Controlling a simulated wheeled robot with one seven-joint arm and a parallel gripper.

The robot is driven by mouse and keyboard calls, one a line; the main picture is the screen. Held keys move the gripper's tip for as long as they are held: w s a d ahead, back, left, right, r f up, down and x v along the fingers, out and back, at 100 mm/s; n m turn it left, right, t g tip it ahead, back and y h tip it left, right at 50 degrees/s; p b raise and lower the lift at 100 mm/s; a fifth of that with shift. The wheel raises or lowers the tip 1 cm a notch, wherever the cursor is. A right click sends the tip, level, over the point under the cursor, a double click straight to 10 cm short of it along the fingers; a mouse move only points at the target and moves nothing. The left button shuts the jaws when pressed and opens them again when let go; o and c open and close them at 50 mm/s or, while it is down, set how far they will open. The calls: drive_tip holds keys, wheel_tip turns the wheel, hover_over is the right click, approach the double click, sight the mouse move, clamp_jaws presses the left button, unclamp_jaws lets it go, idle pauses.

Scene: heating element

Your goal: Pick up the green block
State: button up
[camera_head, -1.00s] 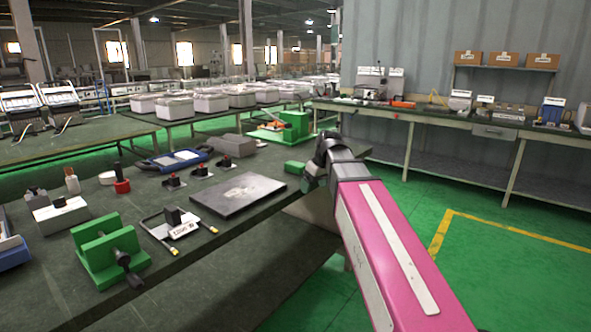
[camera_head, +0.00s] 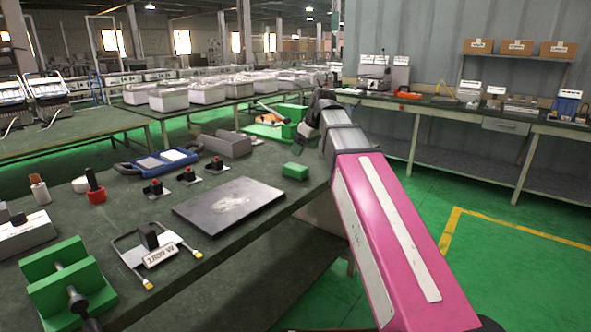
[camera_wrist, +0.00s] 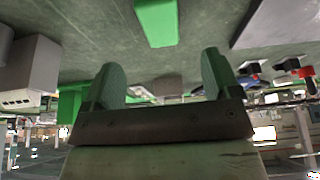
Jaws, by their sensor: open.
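The small green block (camera_head: 295,171) lies on the dark green workbench (camera_head: 262,160) near its right edge, just right of the dark flat plate. It also shows in the wrist view (camera_wrist: 157,20) at the top middle, ahead of my fingertips and apart from them. My gripper (camera_wrist: 162,75) is open and empty in the wrist view, its two fingers well spread. In the head view my pink arm reaches in from the lower right.
A dark flat plate (camera_head: 229,204) lies left of the block. A grey box (camera_head: 226,144) and a larger green fixture (camera_head: 285,125) stand behind it. Small black-and-red switches (camera_head: 157,187) and a green vise (camera_head: 66,283) are farther left. The bench around the block is clear.

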sight(296, 167)
drive_tip(key=shift+x, duration=5.25)
drive_tip(key=c, duration=1.1)
